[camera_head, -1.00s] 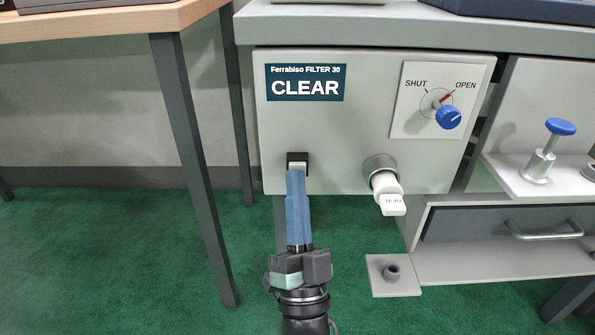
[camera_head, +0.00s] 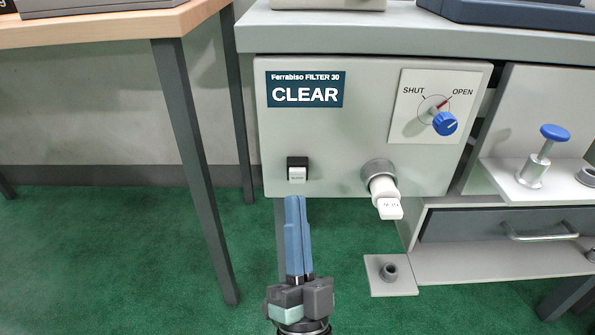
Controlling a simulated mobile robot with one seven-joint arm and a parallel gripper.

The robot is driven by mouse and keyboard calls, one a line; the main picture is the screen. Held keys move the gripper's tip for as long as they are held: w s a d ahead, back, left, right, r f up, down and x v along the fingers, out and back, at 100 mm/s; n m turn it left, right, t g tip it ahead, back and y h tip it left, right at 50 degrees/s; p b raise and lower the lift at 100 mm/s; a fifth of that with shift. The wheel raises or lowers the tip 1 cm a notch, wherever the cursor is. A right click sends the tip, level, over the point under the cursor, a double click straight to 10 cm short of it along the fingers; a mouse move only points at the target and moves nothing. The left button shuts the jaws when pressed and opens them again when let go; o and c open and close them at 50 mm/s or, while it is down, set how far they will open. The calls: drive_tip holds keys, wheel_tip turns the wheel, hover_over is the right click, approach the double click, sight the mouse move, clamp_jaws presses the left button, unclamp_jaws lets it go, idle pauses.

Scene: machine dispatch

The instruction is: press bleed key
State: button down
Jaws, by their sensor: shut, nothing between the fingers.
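The filter panel (camera_head: 330,130) is a pale box with a blue display (camera_head: 305,89) reading "Ferrabiso FILTER 30" and "CLEAR". A small white key (camera_head: 297,174) with a black surround sits at its lower left; its lettering is too small to read. My gripper (camera_head: 294,199) is shut and empty, its blue fingers pointing up at the panel. The fingertips show just below the key, apart from it, and the key is in full view.
A white capped fitting (camera_head: 385,192) sticks out right of the key. A blue-topped plunger (camera_head: 554,133) stands on a shelf at right. A table leg (camera_head: 195,170) stands at left; green floor lies between.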

drive_tip(key=shift+s+p, duration=0.3)
drive_tip(key=shift+s, duration=1)
drive_tip(key=s+r+n+h+p, duration=0.1)
drive_tip(key=s+r+n+p, duration=0.1)
drive_tip(key=r+p, duration=2.3)
drive_tip(key=s+r+n+h+p, duration=0.1)
drive_tip(key=s+r+n+p, duration=0.2)
drive_tip(key=r+p, duration=2.2)
wheel_tip(320, 180, up, 34)
drive_tip(key=shift+r+n+h, duration=0.15)
drive_tip(key=shift+n+h, duration=0.25)
drive_tip(key=shift+n, duration=0.2)
drive_tip(key=shift+d, duration=0.2)
